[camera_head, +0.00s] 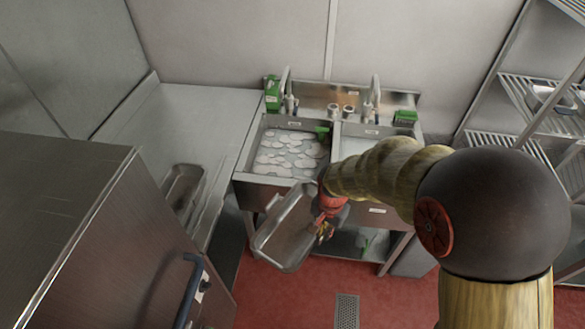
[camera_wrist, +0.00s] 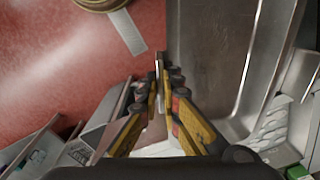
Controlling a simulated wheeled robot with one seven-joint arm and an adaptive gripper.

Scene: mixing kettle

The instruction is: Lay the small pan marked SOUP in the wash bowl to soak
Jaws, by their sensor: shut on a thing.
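A rectangular steel pan (camera_head: 283,232) hangs from my gripper (camera_head: 322,232) in front of the double sink, tilted, above the red floor. In the wrist view, my gripper (camera_wrist: 160,75) is shut on the pan's rim, and the pan's inside (camera_wrist: 215,50) fills the upper right and looks empty. I cannot read a SOUP mark on it. The wash bowl, the left sink basin (camera_head: 243,160), holds water with white suds. The pan is apart from the suds, near the basin's front edge. Its suds also show in the wrist view (camera_wrist: 272,122).
The right basin (camera_head: 350,150) is partly hidden by my arm. Another steel pan (camera_head: 183,187) sits at the left counter (camera_head: 180,120). Two taps, a green box (camera_head: 272,94) and a green sponge-like item (camera_head: 405,117) stand at the sink's back. A steel cabinet (camera_head: 75,220) is left; wire racks (camera_head: 540,95) are right.

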